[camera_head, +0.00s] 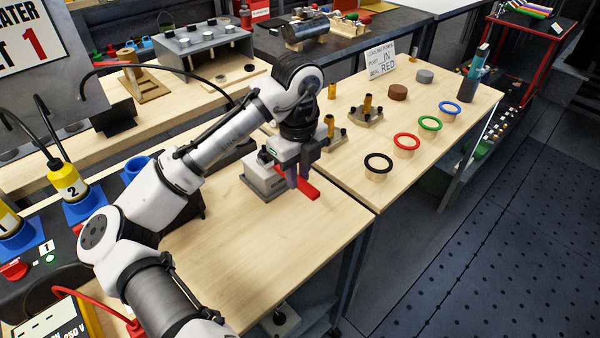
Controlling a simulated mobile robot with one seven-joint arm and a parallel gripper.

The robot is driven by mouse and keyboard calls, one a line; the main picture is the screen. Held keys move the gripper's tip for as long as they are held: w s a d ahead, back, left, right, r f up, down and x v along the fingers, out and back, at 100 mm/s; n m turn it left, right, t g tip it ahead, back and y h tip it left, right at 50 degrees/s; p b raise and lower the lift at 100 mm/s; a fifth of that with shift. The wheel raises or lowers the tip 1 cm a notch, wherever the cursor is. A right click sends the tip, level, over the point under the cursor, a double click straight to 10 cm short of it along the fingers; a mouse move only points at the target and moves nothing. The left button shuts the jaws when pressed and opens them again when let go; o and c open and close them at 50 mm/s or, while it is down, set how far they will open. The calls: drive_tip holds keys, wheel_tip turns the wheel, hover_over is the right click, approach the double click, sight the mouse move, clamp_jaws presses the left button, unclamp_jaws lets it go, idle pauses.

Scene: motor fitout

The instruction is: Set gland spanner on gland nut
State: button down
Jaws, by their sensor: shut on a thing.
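My gripper (297,182) is low over the wooden bench, pointing down, at the right side of a grey metal block (262,181). It is shut on a flat red tool (312,193), which looks like the gland spanner. One end of the red tool sticks out toward the lower right; its other end is partly hidden by my fingers. I cannot make out a gland nut; it may be hidden behind my gripper. Whether the spanner touches the block or any nut cannot be told.
Brass fittings on metal bases (366,113) stand to the right of my arm. Black (378,162), red (406,141), green (430,123) and blue rings (450,108) sit on wooden posts along the right edge. The front bench top (270,250) is clear.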

drive_tip(key=shift+w+a, duration=0.4)
drive_tip(key=shift+a, duration=0.05)
